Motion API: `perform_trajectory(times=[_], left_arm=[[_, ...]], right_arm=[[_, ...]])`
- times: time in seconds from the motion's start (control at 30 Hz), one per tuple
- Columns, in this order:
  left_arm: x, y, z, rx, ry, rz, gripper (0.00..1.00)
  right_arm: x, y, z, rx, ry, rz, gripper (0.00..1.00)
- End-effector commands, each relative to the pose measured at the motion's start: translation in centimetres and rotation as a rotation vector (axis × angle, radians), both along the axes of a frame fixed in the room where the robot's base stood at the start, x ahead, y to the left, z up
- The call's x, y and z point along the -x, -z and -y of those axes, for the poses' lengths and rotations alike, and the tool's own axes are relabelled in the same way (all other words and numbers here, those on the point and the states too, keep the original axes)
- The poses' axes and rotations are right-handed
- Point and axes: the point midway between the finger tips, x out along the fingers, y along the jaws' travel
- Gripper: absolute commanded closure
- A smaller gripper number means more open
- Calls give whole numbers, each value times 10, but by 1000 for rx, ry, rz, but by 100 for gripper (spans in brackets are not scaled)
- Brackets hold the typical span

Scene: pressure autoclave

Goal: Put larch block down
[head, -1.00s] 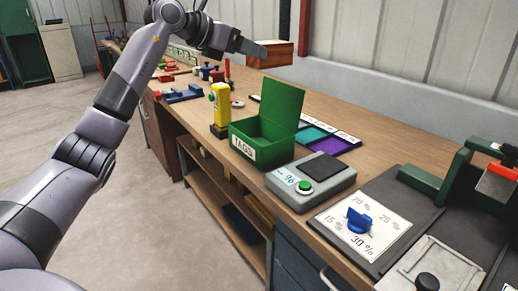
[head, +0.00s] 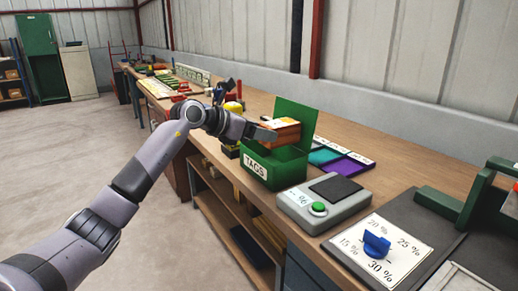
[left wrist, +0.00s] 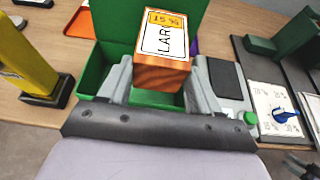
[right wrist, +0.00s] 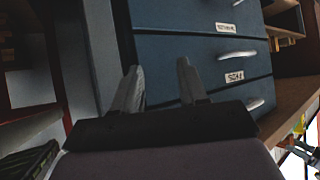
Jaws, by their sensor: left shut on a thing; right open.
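The larch block (head: 281,132) is a reddish-brown wooden block. In the left wrist view its top label (left wrist: 163,35) reads "LAR" beside a yellow "15 %" tag. My left gripper (head: 268,134) is shut on the block and holds it at the open green TAGS box (head: 275,168). In the head view the block overlaps the box opening; I cannot tell whether it touches the box. My right gripper (right wrist: 158,85) is open and empty in front of blue drawers (right wrist: 200,60); it is not in the head view.
A grey meter (head: 324,201) with a green button and dark pad stands right of the box. A moisture dial panel (head: 380,245) with a blue knob is nearer. Purple and teal trays (head: 343,165) lie behind. A yellow device (left wrist: 22,65) stands left of the box.

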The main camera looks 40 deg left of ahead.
Motion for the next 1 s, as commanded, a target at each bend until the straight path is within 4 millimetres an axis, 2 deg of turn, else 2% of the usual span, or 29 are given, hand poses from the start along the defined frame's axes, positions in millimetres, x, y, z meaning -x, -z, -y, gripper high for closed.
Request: perform_trajectory(times=[0.17, 0.4, 0.63, 1.0], left_arm=[[0, 11, 1, 1, 1, 2, 74], [0, 42, 0, 2, 0, 2, 74], [0, 41, 0, 0, -1, 3, 74], [0, 52, 0, 0, -1, 3, 74]], right_arm=[[-1, 1, 0, -1, -1, 2, 57], [0, 3, 0, -3, 0, -1, 57], [0, 4, -1, -3, 0, -2, 57], [0, 11, -1, -6, 2, -7, 57]])
